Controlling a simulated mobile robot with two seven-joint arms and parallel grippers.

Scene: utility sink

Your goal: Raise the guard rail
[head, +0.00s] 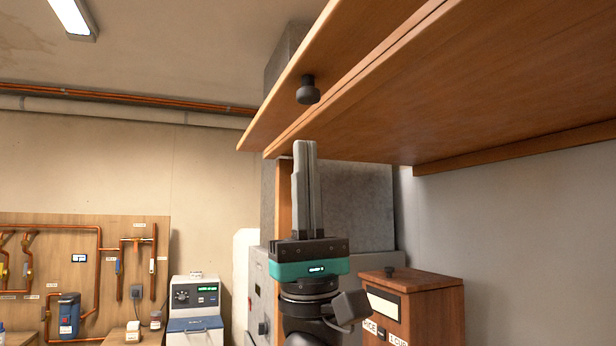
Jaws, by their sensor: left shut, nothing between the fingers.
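A wooden board with a round black knob (308,91) runs along the left edge of an overhead wooden shelf (450,90), seen from below. This board (345,50) looks like the guard rail, and a narrow dark gap separates it from the shelf edge. My left gripper (305,146) points straight up with its two grey fingers together and nothing between them. In the picture its fingertips are a little below the knob, apart from it, and overlap the shelf's near corner. How far they are in depth is unclear. My right gripper is not in view.
A wooden box (430,310) with a black knob stands behind my left wrist at the lower right. Grey metal cabinets are behind the gripper. A lab device (195,305) and a copper-pipe panel (90,245) are at the left. The space left of the gripper looks open.

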